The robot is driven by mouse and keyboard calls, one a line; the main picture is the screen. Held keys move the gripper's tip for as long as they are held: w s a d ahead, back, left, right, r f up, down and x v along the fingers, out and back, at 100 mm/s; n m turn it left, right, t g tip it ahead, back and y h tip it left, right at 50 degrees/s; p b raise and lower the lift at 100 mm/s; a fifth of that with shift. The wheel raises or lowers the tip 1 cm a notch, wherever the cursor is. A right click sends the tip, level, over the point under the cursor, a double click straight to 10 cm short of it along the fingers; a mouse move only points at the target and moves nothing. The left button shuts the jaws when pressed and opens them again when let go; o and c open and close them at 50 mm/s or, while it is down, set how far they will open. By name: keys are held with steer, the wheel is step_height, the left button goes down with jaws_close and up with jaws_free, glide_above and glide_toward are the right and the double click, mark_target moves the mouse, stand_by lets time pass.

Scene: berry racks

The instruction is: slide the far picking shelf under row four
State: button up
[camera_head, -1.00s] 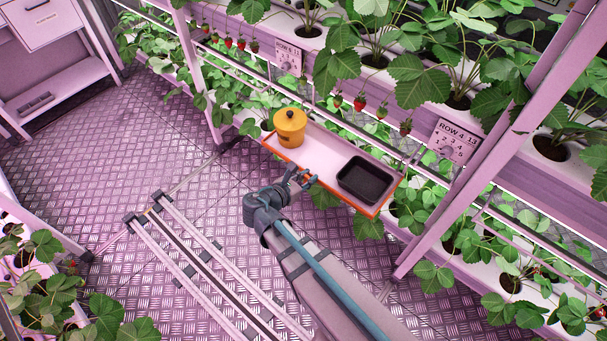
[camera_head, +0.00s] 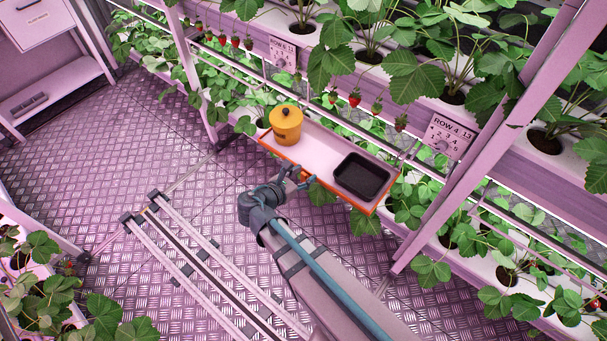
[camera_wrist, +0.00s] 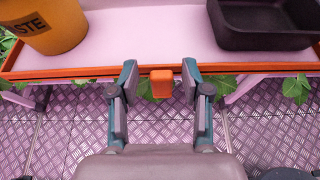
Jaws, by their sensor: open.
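The picking shelf (camera_head: 320,150) is a pale pink tray with an orange rim, at the front of the rack below the row sign. Its pale top also shows in the wrist view (camera_wrist: 150,35). A small orange tab (camera_wrist: 161,83) sticks out from its front edge. My gripper (camera_wrist: 161,80) is open, with one finger on each side of the tab and visible gaps to it. In the head view my gripper (camera_head: 300,182) is at the middle of the shelf's front edge. A yellow pot (camera_head: 286,128) stands on the left of the shelf, and a black tray (camera_head: 362,177) sits on the right.
A sign reading ROW 4 (camera_head: 450,134) hangs on the rack to the upper right, and another sign (camera_head: 283,52) hangs upper left. Strawberry leaves and fruit hang above the shelf. A pink upright post (camera_head: 460,160) stands to its right. Floor rails (camera_head: 190,255) lie to the left.

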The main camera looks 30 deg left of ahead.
steer(key=v, duration=1.1)
steer(key=shift+s+r, duration=0.2)
steer(key=shift+s, duration=0.05)
steer(key=d+f+m+g+h, duration=0.2)
steer(key=d+f+m+g, duration=1)
steer(key=d+f+m, duration=0.85)
steer(key=s+d+f+m+g+y, duration=0.1)
steer(key=s+d+f+m, duration=0.3)
steer(key=d, duration=0.4)
steer(key=s+d+f+m+g+y, duration=0.2)
steer(key=s+d+f+m+g, duration=0.2)
steer(key=d, duration=0.5)
steer(key=s+d+f+m+g+y, duration=0.1)
steer(key=s+d+f+m+g, duration=0.2)
steer(key=s+d+f+m, duration=0.2)
steer(key=s+d, duration=0.1)
steer(key=d, duration=0.2)
steer(key=shift+d+f+y, duration=0.3)
steer(key=shift+d, duration=0.1)
